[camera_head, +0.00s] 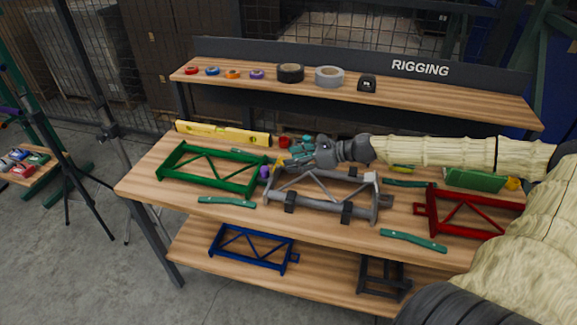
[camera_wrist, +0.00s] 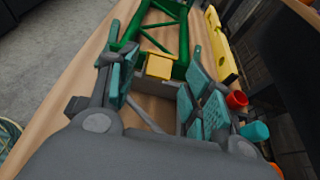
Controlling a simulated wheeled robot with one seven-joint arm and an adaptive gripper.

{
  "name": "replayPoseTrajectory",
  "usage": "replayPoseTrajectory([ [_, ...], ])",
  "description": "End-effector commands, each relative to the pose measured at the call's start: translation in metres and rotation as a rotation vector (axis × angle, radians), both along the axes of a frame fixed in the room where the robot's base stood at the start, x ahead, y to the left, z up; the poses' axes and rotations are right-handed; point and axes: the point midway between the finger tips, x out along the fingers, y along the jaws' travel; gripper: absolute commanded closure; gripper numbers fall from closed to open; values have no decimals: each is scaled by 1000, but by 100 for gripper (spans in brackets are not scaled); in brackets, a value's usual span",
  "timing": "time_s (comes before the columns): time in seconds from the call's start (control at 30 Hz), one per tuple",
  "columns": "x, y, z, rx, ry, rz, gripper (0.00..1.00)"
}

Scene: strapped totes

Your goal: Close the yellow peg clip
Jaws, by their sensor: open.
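The yellow peg clip (camera_wrist: 159,67) shows in the wrist view as a small yellow block with a thin yellow bar slanting beyond it. It sits where the green frame (camera_wrist: 172,42) meets the grey frame. In the head view the clip (camera_head: 280,162) is a small yellow patch at the left end of the grey frame (camera_head: 325,190). My gripper (camera_wrist: 161,58) is open, its teal fingers to either side of the clip with gaps between. In the head view my gripper (camera_head: 291,158) reaches in from the right, above the grey frame, partly hiding the joint.
A yellow level (camera_head: 223,134) and a red cup-like item (camera_head: 284,142) lie behind the frames. A purple piece (camera_head: 264,172) is at the green frame's right end. A red frame (camera_head: 465,214) is at right.

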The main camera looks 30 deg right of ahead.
Motion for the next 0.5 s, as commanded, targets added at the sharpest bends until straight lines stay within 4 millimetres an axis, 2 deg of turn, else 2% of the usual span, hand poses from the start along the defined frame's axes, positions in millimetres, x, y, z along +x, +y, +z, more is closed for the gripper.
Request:
replayPoseTrajectory([
  [0.03,2,1,-6,-2,0,1,50],
  [0.5,16,12,-12,-1,-1,0,50],
])
